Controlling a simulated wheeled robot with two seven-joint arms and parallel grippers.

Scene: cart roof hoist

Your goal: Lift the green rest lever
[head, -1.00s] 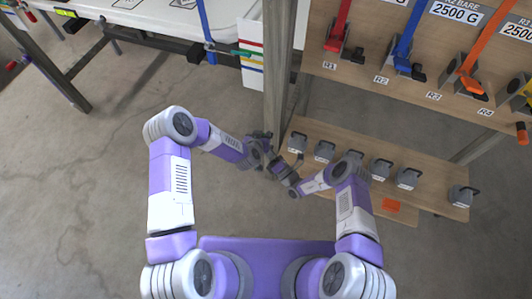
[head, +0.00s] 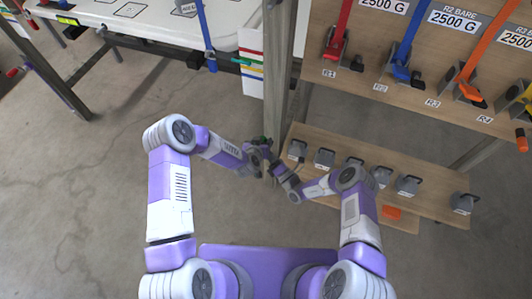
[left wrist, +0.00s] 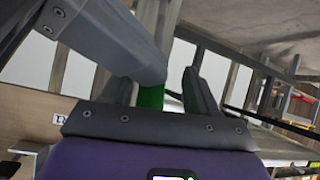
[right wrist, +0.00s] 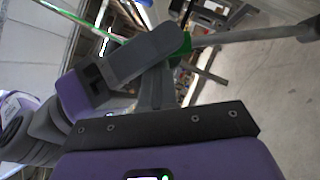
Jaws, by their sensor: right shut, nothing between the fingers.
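A green grip (head: 262,140), which looks like the green rest lever's handle, shows at my left gripper (head: 268,152), beside the wooden post. In the left wrist view the green grip (left wrist: 150,97) stands between the two spread left fingers, with a gap at the right finger. A grey block crosses in front of one finger, so their tips are partly hidden. In the right wrist view green (right wrist: 184,46) shows at the end of a grey finger, beside a metal rod (right wrist: 245,36). My right gripper (right wrist: 155,85) is shut and empty, close beside the left one.
The wooden post (head: 277,95) stands right behind my grippers. A low shelf (head: 325,185) with several grey weights is at the right, below a board (head: 345,82) with coloured levers. A white table (head: 150,25) is at the back left.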

